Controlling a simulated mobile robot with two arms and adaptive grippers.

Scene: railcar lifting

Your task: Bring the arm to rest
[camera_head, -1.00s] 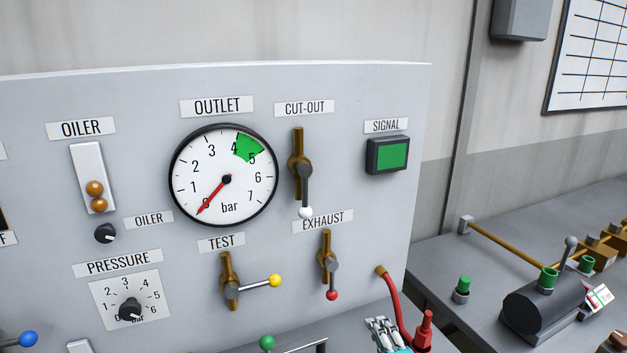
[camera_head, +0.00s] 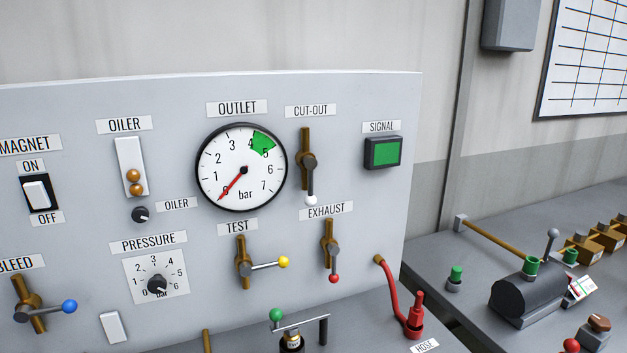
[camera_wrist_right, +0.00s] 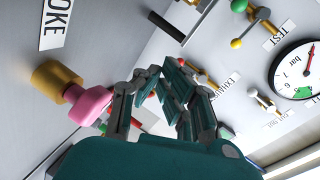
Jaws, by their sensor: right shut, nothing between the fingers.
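My right gripper (camera_wrist_right: 172,95) shows in the right wrist view, shut and empty, its fingertips together in free space in front of the control panel. No arm or gripper shows in the head view. The grey panel (camera_head: 345,85) stands upright with an outlet gauge (camera_head: 241,167), its red needle at about 0 bar. The cut-out lever (camera_head: 309,170) and exhaust lever (camera_head: 331,250) hang down. The test lever (camera_head: 262,266) points right with its yellow knob. The green signal lamp (camera_head: 383,153) is on the panel's right. My left gripper is not in view.
A red hose (camera_head: 391,290) runs from the panel to a red fitting (camera_head: 416,312) on the bench. A green-knobbed lever (camera_head: 277,315) stands at the bottom. In the wrist view, a pink part (camera_wrist_right: 92,103) with a brass end lies left of my gripper. A second bench (camera_head: 470,270) is at right.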

